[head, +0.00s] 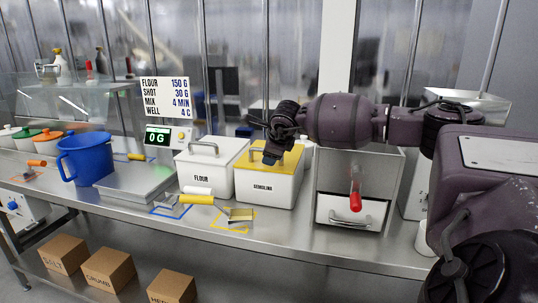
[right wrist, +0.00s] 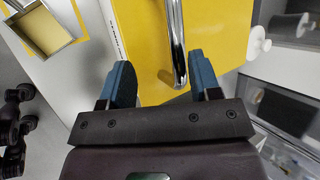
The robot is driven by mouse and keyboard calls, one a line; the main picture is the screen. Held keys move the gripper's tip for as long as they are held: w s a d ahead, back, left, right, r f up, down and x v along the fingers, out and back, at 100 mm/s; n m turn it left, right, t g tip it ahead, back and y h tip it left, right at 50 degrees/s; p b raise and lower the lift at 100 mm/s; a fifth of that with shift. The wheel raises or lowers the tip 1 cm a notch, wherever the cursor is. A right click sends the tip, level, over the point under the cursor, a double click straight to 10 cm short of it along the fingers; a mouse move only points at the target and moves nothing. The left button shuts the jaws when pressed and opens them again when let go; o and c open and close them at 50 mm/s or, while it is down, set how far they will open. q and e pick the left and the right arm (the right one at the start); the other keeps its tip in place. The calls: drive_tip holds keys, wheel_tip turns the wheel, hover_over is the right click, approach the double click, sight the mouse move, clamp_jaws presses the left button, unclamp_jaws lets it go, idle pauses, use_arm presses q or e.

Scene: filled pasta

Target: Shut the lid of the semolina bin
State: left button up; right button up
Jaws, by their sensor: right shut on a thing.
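The semolina bin (head: 266,190) is a white box with a yellow lid (head: 285,161) on the steel counter. The lid lies over the bin's top and looks about level; I cannot tell whether a small gap is left under it. A bar handle stands on the lid. My right gripper (head: 271,157) is at this handle, above the lid. In the right wrist view the chrome handle (right wrist: 177,45) runs between the two blue fingertips, nearer the right one, over the yellow lid (right wrist: 141,40). My left gripper is not in view.
The white flour bin (head: 205,172) stands close on the left. A steel box with a drawer (head: 350,211) and red-handled tap stands on the right. A small scoop (head: 240,214) lies in front. A blue jug (head: 85,158) and scale are further left.

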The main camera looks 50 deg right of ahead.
drive_tip(key=v, duration=0.9)
drive_tip(key=shift+p, duration=0.4)
